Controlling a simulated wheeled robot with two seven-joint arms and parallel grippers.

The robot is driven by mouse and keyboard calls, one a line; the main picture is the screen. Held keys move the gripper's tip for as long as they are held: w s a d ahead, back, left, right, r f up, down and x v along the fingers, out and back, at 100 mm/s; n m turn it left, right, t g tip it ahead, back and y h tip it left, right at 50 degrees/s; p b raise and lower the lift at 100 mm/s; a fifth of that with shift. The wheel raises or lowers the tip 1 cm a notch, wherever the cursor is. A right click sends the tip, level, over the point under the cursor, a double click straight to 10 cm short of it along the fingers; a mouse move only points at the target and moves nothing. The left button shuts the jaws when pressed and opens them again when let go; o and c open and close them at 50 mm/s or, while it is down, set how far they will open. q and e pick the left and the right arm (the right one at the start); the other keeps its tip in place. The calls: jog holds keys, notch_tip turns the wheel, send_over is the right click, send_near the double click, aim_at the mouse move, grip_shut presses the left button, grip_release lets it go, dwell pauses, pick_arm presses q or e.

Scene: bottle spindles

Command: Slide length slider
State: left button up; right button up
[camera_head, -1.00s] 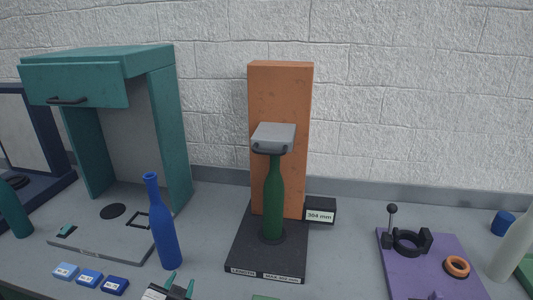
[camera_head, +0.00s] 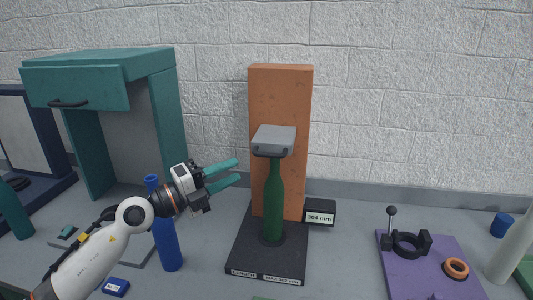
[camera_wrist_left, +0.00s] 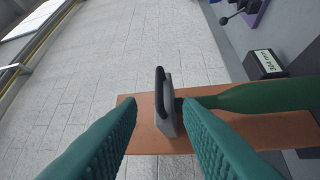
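The length slider (camera_head: 274,140) is a grey block with a dark handle on the front of an upright orange board (camera_head: 281,90). A green bottle (camera_head: 273,200) stands upright on the black base below it, its top at the slider's underside. My left gripper (camera_head: 238,171) is open and empty, to the left of the bottle neck and a little below the slider. In the left wrist view the slider (camera_wrist_left: 168,118) and its dark handle (camera_wrist_left: 160,88) appear between and beyond the two teal fingers, apart from them. My right gripper is not in view.
A display box (camera_head: 320,213) reading about 304 mm sits right of the board. A blue bottle (camera_head: 168,245) stands behind my left arm, near a teal cabinet (camera_head: 166,120). A purple board (camera_head: 425,270) with rings lies at the right.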

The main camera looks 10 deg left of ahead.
aim_at(263, 156)
pick_arm(q)
jog(key=p+x, duration=0.2)
jog(key=x, duration=0.8)
jog(key=shift+w+d+r, duration=0.1)
jog(key=shift+d, duration=0.15)
grip_shut()
